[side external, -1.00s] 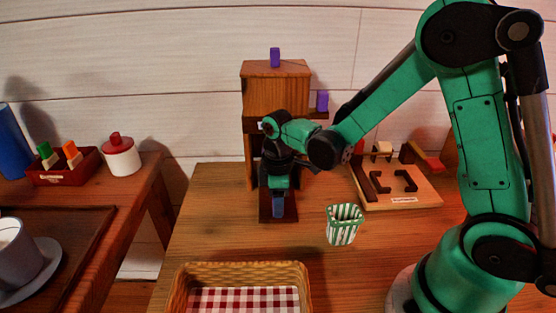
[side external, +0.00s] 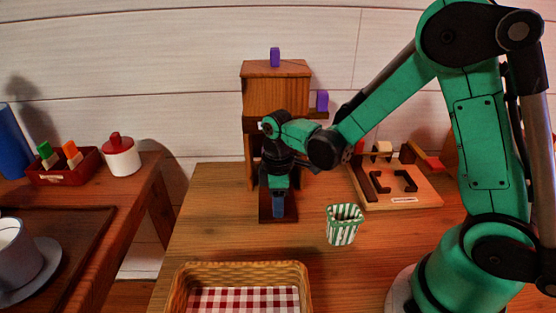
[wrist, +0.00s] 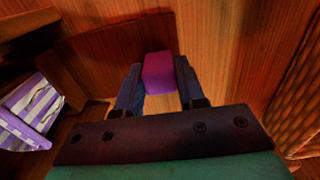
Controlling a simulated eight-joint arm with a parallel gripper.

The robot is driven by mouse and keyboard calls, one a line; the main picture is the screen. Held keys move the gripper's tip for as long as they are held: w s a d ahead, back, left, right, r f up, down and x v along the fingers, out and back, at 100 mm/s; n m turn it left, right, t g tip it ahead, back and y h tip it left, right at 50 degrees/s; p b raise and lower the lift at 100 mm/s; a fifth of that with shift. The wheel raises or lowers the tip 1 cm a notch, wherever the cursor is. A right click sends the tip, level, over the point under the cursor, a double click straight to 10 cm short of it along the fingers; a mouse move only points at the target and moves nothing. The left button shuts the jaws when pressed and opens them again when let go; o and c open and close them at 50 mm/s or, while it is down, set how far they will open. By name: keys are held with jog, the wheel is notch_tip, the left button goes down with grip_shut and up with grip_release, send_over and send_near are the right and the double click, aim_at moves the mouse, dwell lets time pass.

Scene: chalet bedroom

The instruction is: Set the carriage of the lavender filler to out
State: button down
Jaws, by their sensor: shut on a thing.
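The lavender filler (side external: 276,92) is a tall wooden stand with a box on top, one purple knob (side external: 275,57) above and another purple knob (side external: 322,100) on its right side. A dark wooden strip (side external: 266,214) runs out from its foot onto the table. My gripper (side external: 278,208) points down over the front part of this strip. In the wrist view, my gripper (wrist: 160,88) is shut on a purple block (wrist: 158,70), which appears to be the carriage's handle. My arm hides the filler's lower middle, so how far the carriage sits out is hard to tell.
A purple-and-white striped thing (wrist: 32,108) shows at left in the wrist view. A green-striped cup (side external: 343,226) stands right of my gripper. A wicker basket (side external: 180,290) is in front, and a wooden puzzle board (side external: 425,197) lies at right. Table left of the strip is clear.

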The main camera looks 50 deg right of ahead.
jog(key=s+a, duration=0.7)
jog(key=shift+a, duration=0.15)
jog(key=c, duration=0.5)
grip_release()
jog(key=shift+s, duration=0.1)
jog(key=shift+c, duration=0.2)
jog(key=shift+r, duration=2.85)
